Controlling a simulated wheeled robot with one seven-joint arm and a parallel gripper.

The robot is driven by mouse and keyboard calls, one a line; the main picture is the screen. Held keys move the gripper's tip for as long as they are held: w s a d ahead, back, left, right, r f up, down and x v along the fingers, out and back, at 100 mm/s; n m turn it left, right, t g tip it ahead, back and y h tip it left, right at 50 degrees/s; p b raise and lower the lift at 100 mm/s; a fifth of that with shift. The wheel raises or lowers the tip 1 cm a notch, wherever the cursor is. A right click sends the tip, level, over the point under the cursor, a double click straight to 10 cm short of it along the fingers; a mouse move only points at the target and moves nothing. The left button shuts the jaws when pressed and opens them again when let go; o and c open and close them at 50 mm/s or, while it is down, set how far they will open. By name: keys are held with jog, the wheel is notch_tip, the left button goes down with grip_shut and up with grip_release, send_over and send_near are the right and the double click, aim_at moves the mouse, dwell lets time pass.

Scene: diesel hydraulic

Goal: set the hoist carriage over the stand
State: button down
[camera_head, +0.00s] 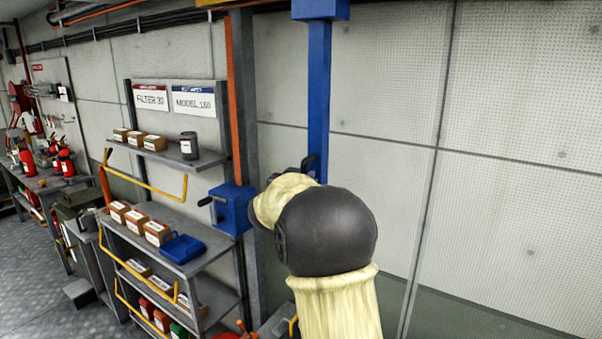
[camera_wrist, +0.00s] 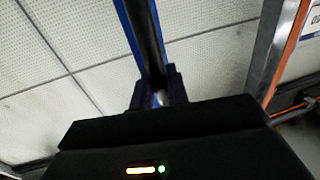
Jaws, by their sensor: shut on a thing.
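A blue upright post (camera_head: 318,95) hangs down in front of the wall, with a blue block (camera_head: 320,9) at its top edge of view; the post may belong to the hoist carriage. My gripper (camera_wrist: 157,88) is shut at the post's lower part, on what looks like a dark handle (camera_head: 309,162). In the wrist view the blue post (camera_wrist: 130,35) and a dark bar (camera_wrist: 150,40) run up from between the fingers. My own arm hides the post's lower end and much of the gripper in the head view. I cannot pick out the stand.
A blue box with a crank (camera_head: 231,208) is fixed to a grey upright just left of my arm. A grey shelf rack (camera_head: 180,212) with small boxes and a blue tray (camera_head: 182,248) stands further left. The wall (camera_head: 520,150) at right has no objects before it.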

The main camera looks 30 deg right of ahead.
jog(key=shift+w+a+r+p, duration=0.15)
jog(key=shift+w+a+p, duration=0.45)
jog(key=shift+w, duration=0.3)
jog(key=shift+w+a+r+p, duration=0.15)
jog(key=shift+w+a+p, duration=0.4)
jog(key=shift+w, duration=0.35)
jog(key=c, duration=1.5)
grip_release()
jog(key=shift+w, duration=0.1)
jog(key=shift+c, duration=0.2)
jog(key=shift+o, duration=0.5)
jog(key=shift+w+a+f, duration=0.1)
jog(key=shift+w+f, duration=0.05)
jog(key=shift+f, duration=0.05)
jog(key=shift+s, duration=0.2)
jog(key=b+v, duration=0.5)
jog(key=v, duration=1.2)
